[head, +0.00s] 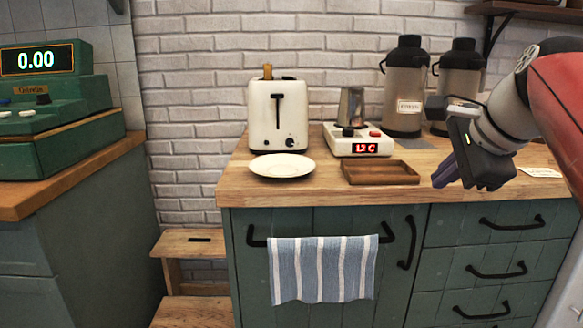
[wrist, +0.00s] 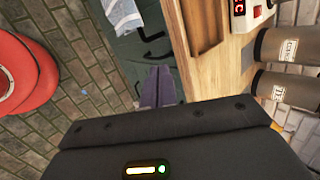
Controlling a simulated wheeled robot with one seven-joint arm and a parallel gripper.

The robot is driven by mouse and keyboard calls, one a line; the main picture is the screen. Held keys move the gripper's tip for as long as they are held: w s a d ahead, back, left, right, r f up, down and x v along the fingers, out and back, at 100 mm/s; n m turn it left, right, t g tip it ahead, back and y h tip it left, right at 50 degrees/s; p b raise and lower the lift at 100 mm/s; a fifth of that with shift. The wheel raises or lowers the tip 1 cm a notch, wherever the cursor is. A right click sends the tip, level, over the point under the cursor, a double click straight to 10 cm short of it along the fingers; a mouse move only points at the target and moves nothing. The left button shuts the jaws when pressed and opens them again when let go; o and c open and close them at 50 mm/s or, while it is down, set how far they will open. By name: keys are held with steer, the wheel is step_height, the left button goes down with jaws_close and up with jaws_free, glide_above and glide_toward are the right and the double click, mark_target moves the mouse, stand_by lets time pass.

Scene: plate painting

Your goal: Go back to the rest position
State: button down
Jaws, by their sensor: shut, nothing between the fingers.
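My gripper (head: 462,172) is shut and empty. In the head view it hangs at the right, in front of the wooden counter (head: 225,188) and right of the wooden tray. In the wrist view its purple fingers (wrist: 157,88) are together beside the counter edge, over the floor and cabinet front. A white plate (head: 282,165) lies on the counter in front of the toaster, apart from my gripper.
A cream toaster (head: 277,115), a hot plate (head: 352,140) with a metal jug (head: 351,106), a wooden tray (head: 381,173) and two flasks (head: 404,88) stand on the counter. A striped towel (head: 322,270) hangs below. A green scale (head: 60,110) is left; a wooden step stool (head: 190,243) stands between.

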steer(key=s+a+f+n, duration=0.2)
steer(key=s+f+n, duration=0.3)
steer(key=f, duration=0.3)
steer(key=s+a+f+n+g+h, duration=0.1)
steer(key=s+a+f+n, duration=0.2)
steer(key=s+f+n, duration=0.2)
steer(key=s+a+f+n+g, duration=0.1)
steer(key=s+a+f+n, duration=0.2)
steer(key=s+f+n, duration=0.2)
step_height(320, 180, down, 8)
steer(key=n, duration=0.3)
steer(key=shift+s+a+h, duration=0.25)
steer(key=shift+s+h, duration=0.1)
steer(key=shift+h, duration=0.05)
steer(key=shift+r, duration=0.15)
stand_by(5.0)
